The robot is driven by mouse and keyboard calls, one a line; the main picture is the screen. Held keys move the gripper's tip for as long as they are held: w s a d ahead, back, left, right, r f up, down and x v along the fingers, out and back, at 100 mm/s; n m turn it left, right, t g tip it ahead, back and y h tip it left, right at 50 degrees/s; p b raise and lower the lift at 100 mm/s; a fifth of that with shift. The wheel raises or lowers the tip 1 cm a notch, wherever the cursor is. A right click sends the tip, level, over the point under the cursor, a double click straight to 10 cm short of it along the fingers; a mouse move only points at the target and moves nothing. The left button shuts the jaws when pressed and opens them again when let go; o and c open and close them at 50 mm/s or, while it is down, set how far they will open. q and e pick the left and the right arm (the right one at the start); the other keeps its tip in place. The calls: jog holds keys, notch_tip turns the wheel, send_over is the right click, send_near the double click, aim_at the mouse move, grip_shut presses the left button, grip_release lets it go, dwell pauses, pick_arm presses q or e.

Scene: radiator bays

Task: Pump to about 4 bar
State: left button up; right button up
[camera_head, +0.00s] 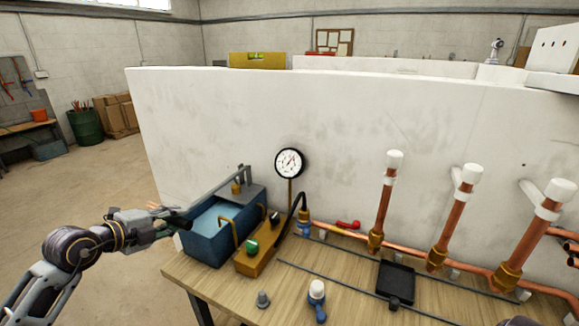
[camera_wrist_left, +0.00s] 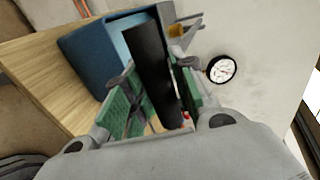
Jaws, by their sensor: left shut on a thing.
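The test pump has a blue tank (camera_head: 204,248) with pale blue water in it, at the left end of the bench. Its grey lever (camera_head: 222,181) runs from the pivot toward the front left and ends in a black grip (camera_wrist_left: 150,62). My left gripper (camera_head: 176,218) is shut on this black grip, beside the tank; the grip shows between the green finger pads in the left wrist view. The round white gauge (camera_head: 290,163) stands behind the pump and also shows in the left wrist view (camera_wrist_left: 221,69). Its reading is too small to tell. My right gripper is not in view.
Copper pipes with white caps (camera_head: 385,200) stand along the white wall. A black tray (camera_head: 396,281) and small fittings (camera_head: 317,291) lie on the wooden bench (camera_head: 235,302).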

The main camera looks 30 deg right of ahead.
pick_arm(q)
jog(key=shift+f, duration=0.35)
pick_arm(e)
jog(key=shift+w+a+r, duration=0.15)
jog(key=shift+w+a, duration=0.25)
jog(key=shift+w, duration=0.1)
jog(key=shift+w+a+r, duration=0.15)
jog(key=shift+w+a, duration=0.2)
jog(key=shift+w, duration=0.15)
